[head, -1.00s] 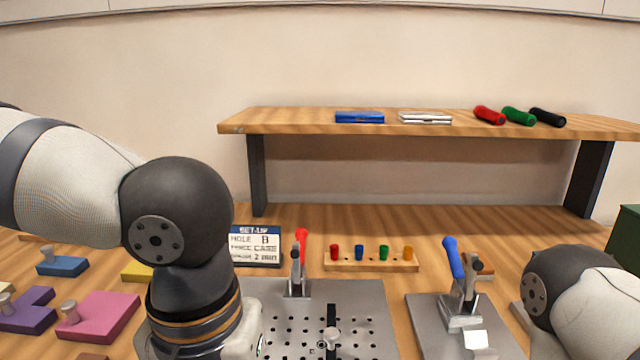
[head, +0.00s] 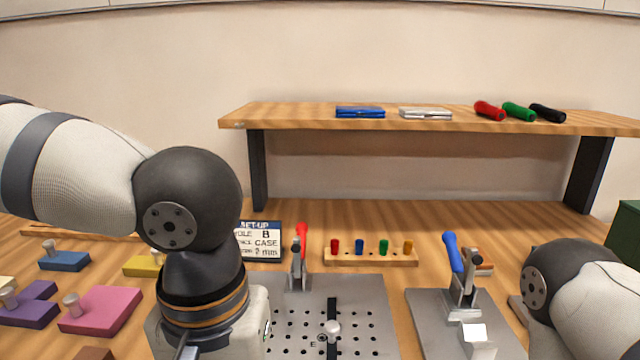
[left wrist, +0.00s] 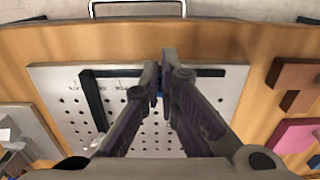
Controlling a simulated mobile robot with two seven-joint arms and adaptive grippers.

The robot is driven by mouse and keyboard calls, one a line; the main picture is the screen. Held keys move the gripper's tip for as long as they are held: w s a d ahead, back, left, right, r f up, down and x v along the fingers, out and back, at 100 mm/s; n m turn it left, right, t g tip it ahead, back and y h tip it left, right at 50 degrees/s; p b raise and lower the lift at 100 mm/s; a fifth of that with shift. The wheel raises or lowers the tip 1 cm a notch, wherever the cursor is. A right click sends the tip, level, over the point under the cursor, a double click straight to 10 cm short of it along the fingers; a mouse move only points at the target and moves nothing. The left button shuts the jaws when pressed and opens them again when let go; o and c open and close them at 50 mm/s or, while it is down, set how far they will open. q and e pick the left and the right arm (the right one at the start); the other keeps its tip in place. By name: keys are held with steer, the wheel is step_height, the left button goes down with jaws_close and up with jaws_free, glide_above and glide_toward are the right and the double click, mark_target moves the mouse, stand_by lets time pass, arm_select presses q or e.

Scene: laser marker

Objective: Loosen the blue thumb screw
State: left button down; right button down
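A blue spot (left wrist: 160,90), probably the head of the blue thumb screw, shows between the fingers in the left wrist view. The fingers hide most of it. My left gripper (left wrist: 160,70) points down over the black fence (left wrist: 210,72) on the grey perforated plate (left wrist: 50,85). Its fingertips are close together with a narrow gap. I cannot tell whether they touch the screw. In the head view the plate (head: 375,300) lies at the bottom centre, and my left arm covers its left side. My right gripper is out of view; only its arm shows at the lower right.
A red-handled clamp (head: 300,255) stands at the plate's back. A blue-handled clamp (head: 455,265) stands on another plate to the right. Behind are a peg rack (head: 370,261) and a set-up sign (head: 260,243). Coloured knobbed blocks (head: 100,310) lie left. A raised shelf (head: 300,119) spans the back.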

arm_select(q)
steer(key=shift+w+d, duration=0.15)
steer(key=shift+d, duration=0.15)
steer(key=shift+s+d, duration=0.1)
steer(key=shift+s, duration=0.15)
step_height(320, 180, up, 6)
stand_by(0.6)
steer(key=shift+s, duration=0.1)
